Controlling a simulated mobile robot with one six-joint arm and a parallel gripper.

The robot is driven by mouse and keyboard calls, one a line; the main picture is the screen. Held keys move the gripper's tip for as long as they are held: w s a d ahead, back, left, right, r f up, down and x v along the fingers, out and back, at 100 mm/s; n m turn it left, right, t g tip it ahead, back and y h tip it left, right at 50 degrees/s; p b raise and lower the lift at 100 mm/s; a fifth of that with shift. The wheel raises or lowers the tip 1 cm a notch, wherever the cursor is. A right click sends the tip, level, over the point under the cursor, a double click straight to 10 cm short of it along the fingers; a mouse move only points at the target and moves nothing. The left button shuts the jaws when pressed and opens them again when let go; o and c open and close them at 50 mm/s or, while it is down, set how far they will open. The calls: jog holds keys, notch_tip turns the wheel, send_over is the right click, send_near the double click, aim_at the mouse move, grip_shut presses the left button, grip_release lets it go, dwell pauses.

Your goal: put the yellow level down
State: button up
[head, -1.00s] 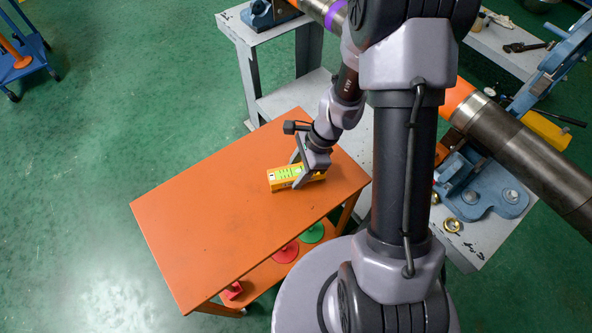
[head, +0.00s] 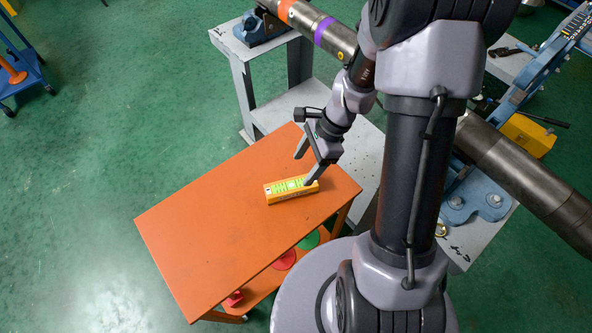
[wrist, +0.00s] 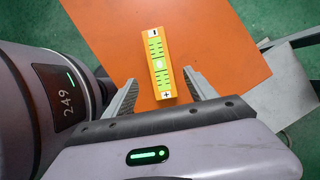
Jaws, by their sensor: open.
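The yellow level (head: 291,190) lies flat on the orange table top (head: 220,230), toward its right part. It has green vial windows and shows whole in the wrist view (wrist: 160,63), with a minus mark at the far end and a plus mark at the near end. My gripper (head: 304,170) is open and empty, above the level and apart from it. In the wrist view my two fingers (wrist: 158,90) are spread on either side of the level's near end.
A grey stand (head: 246,60) with a blue vise and a long pipe (head: 510,155) with orange and purple bands stand behind and to the right. Red and green round things (head: 284,260) sit on the table's lower shelf. The table's left half is clear.

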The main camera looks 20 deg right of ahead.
jog(key=s+a+r+n+t+h, duration=0.15)
jog(key=r+n, duration=0.25)
jog(key=r, duration=0.5)
jog(key=s+a+r+n+t, duration=0.1)
jog(key=s+a+r+n, duration=0.2)
jog(key=r, duration=0.5)
jog(key=s+a+r+n+t+h+b, duration=0.1)
jog(key=s+a+r+n+t, duration=0.2)
jog(key=s+r+n, duration=0.3)
jog(key=shift+s+a+r+n+b, duration=0.2)
jog(key=shift+s+n+b, duration=0.2)
jog(key=shift+s+n, duration=0.55)
jog(key=shift+s, duration=0.1)
